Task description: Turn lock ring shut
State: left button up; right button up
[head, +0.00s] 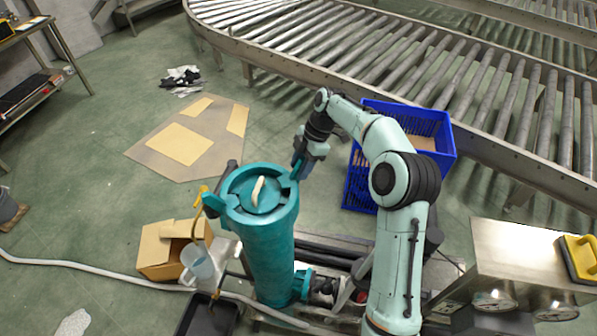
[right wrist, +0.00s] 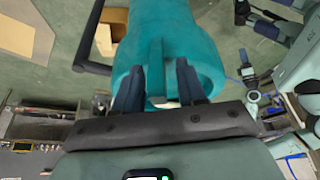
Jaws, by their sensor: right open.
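A teal upright cylinder (head: 268,255) stands in the middle of the head view. Its top carries a teal lock ring (head: 236,181) around a round cap with a cream handle (head: 258,191). The ring has lugs sticking out at its left and right sides. My right gripper (head: 299,170) is at the ring's right side. In the right wrist view its two dark fingers (right wrist: 159,88) are apart, one on each side of a teal lug (right wrist: 155,68). Whether they touch the lug cannot be told. My left gripper is not in view.
A blue crate (head: 440,128) stands behind my right arm, before a roller conveyor (head: 470,85). A cardboard box (head: 160,255) and a pale jug (head: 197,263) are left of the cylinder. A metal box with a yellow-handled tool (head: 580,257) is at right.

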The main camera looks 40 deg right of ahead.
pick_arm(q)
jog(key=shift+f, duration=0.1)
pick_arm(e)
jog(key=shift+x, duration=0.95)
jog(key=shift+r, duration=0.1)
jog(key=shift+c, duration=0.3)
grip_shut()
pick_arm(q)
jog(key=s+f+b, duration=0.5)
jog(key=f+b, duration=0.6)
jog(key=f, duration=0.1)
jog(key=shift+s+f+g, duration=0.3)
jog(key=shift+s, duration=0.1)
pick_arm(e)
jog(key=s+a+m+t+h, duration=0.1)
jog(key=s+a+m+t, duration=0.1)
jog(key=s+a+m, duration=0.2)
jog(key=s+m, duration=0.2)
jog(key=s, duration=0.1)
jog(key=shift+m+t+h, duration=0.3)
jog(key=shift+a, duration=0.15)
jog(key=shift+o, duration=0.3)
grip_release()
jog(key=shift+a, duration=0.1)
